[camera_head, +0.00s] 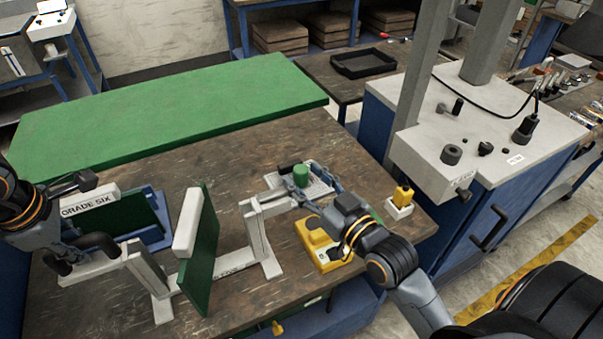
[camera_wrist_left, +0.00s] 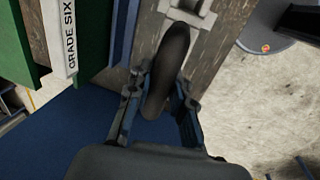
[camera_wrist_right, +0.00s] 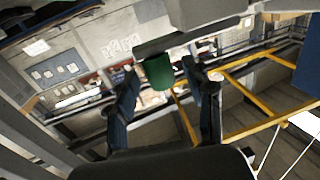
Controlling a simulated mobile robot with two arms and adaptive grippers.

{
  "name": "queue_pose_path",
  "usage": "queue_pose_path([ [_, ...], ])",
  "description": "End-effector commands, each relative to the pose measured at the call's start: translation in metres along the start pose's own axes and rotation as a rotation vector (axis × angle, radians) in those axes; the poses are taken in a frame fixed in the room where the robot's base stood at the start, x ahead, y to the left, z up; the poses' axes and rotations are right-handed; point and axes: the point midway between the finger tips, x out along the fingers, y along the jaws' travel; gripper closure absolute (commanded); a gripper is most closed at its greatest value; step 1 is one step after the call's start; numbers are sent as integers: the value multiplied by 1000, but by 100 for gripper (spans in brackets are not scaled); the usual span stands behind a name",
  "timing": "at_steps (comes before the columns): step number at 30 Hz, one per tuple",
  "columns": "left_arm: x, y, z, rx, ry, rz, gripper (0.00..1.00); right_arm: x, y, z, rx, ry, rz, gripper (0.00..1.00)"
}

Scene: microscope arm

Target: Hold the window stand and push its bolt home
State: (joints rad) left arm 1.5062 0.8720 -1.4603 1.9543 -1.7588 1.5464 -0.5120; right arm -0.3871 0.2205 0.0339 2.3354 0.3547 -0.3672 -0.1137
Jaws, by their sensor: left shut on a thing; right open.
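The white window stand (camera_head: 258,240) stands on the brown table, with uprights and a low crossbar. A black curved handle (camera_head: 95,241) is at its left end. My left gripper (camera_head: 62,248) is shut on this handle, which also shows between its fingers in the left wrist view (camera_wrist_left: 168,68). A green knob (camera_head: 300,174), seemingly the bolt's end, is at the stand's right end. My right gripper (camera_head: 318,192) is open beside it. In the right wrist view the green knob (camera_wrist_right: 158,72) shows between the spread fingers, near their tips. The bolt's shaft is not clear.
A green board with a white edge (camera_head: 187,222) stands in front of the stand's middle. A board marked GRADE SIX (camera_head: 90,203) is at left. A yellow box (camera_head: 318,245) and a small yellow-topped block (camera_head: 402,197) are near my right arm. A green mat (camera_head: 170,110) lies behind.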

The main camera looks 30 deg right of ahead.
Motion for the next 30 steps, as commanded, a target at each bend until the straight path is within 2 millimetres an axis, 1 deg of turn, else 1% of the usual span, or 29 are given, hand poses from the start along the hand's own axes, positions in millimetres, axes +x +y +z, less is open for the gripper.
queue_pose_path([
  [1, 1, -1, 0, 2, 0, -4, 100, 7, 0, 0, 0, 2, 1, 48],
  [3, 1, -1, 0, 2, 0, -4, 100, 13, 0, 0, 0, 0, 1, 48],
  [6, 1, -1, 0, 2, 0, -4, 100, 18, 0, 0, 0, -1, 0, 48],
  [15, 1, -1, 0, 1, 0, -4, 100, 20, 0, 0, 0, -1, 0, 48],
  [16, 1, -1, 0, 1, 0, -4, 100, 20, 0, 0, 0, -1, 0, 52],
  [17, 1, -1, 0, 1, 0, -4, 100, 20, 0, 0, 0, -1, 0, 58],
  [18, 1, -1, 0, 1, 0, -4, 100, 20, 0, 0, 0, -1, 0, 66],
  [23, 1, -1, 0, 1, 0, -4, 100, 20, 0, 0, 0, -1, 0, 99],
  [24, 1, -1, 0, 1, 0, -4, 100, 20, 0, 0, 0, -1, 0, 100],
  [29, 1, -1, 0, 1, 0, -4, 100, 20, -1, 0, 0, -1, 0, 100],
  [30, 1, -1, 0, 1, 0, -4, 100, 20, -3, 1, 1, -1, 0, 100],
])
